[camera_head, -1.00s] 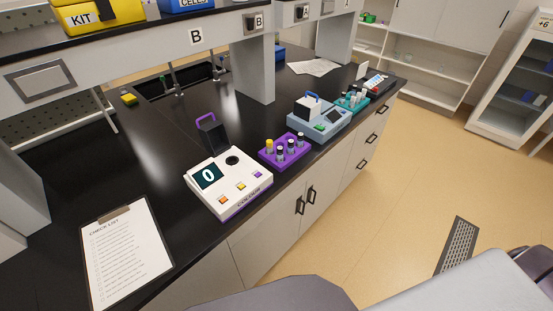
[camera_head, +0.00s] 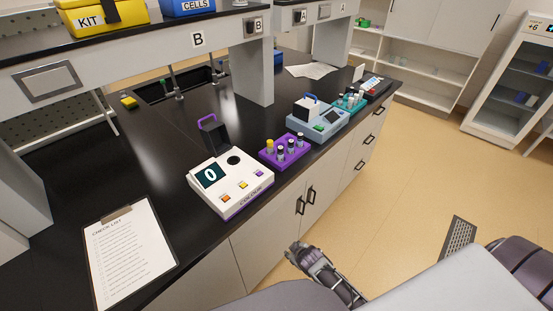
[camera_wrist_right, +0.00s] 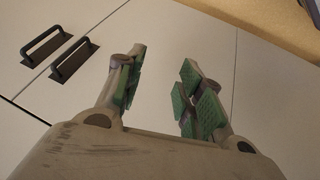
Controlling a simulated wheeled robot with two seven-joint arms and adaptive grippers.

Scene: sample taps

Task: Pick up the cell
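Several small capped vials (camera_head: 280,151) stand upright in a purple rack (camera_head: 268,157) on the black bench; one cap is yellow and others are dark. I cannot tell which one is the cell. A white colour meter (camera_head: 232,186) with a "0" display stands left of the rack, its dark lid with a purple handle (camera_head: 212,133) raised. My right gripper (camera_head: 294,246) is low in front of the cabinet doors, below the bench edge and apart from the rack. In the right wrist view (camera_wrist_right: 158,88) its green-padded fingers are apart and empty. My left gripper is not in view.
A blue-grey instrument (camera_head: 318,121) and a teal rack (camera_head: 351,102) stand beyond the purple rack. A clipboard (camera_head: 130,250) lies at the near left. A shelf with a yellow KIT box (camera_head: 100,14) and blue CELLS box (camera_head: 190,5) overhangs the bench.

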